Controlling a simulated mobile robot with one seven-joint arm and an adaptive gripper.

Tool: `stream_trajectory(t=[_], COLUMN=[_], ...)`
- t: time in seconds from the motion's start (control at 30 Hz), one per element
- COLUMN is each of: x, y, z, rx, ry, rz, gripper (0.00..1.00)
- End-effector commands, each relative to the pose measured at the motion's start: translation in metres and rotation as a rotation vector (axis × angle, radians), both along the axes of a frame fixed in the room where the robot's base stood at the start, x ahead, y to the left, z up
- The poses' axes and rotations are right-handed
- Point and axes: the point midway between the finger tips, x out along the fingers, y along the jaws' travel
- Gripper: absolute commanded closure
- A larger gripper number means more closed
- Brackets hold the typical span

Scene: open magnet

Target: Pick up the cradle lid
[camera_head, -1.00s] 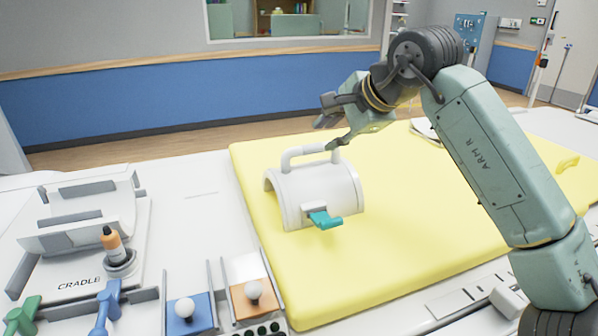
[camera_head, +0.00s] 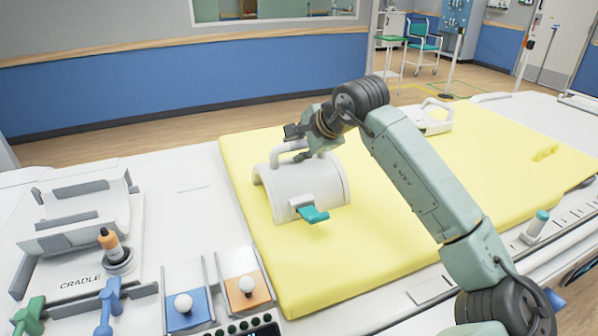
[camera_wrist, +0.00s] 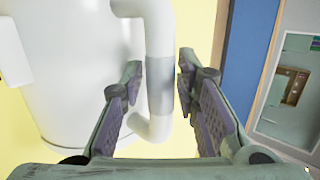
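The cradle lid (camera_head: 283,193) is a white half-cylinder shell with a tube handle on top and a teal latch (camera_head: 314,214) at its front. It rests on the yellow mat (camera_head: 345,250). My gripper (camera_head: 300,143) is at the handle, on its right end in the head view. In the wrist view my gripper (camera_wrist: 160,88) is open, with one finger on each side of the lid's handle (camera_wrist: 160,70). Gaps show between the fingers and the handle's grey band. The lid's white shell (camera_wrist: 75,70) fills the left of that view.
The cradle base (camera_head: 75,262) stands at the left with an orange-capped bottle (camera_head: 109,243) on it. Blue (camera_head: 187,315) and orange (camera_head: 246,293) trays with white balls are at the front. Another white handled piece (camera_head: 432,118) lies at the mat's far right.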

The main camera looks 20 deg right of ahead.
Motion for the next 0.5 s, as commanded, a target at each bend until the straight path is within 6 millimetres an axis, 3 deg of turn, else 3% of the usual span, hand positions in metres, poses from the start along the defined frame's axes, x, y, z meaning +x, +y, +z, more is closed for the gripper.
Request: stream_trajectory(t=[0.1, 0.5], x=[-0.0002, -0.0005], y=[-0.0002, -0.0003], z=[-0.0003, 0.0000], rx=[0.000, 0.001], ry=[0.000, 0.001], rz=[0.000, -0.001], gripper=[0.71, 0.98])
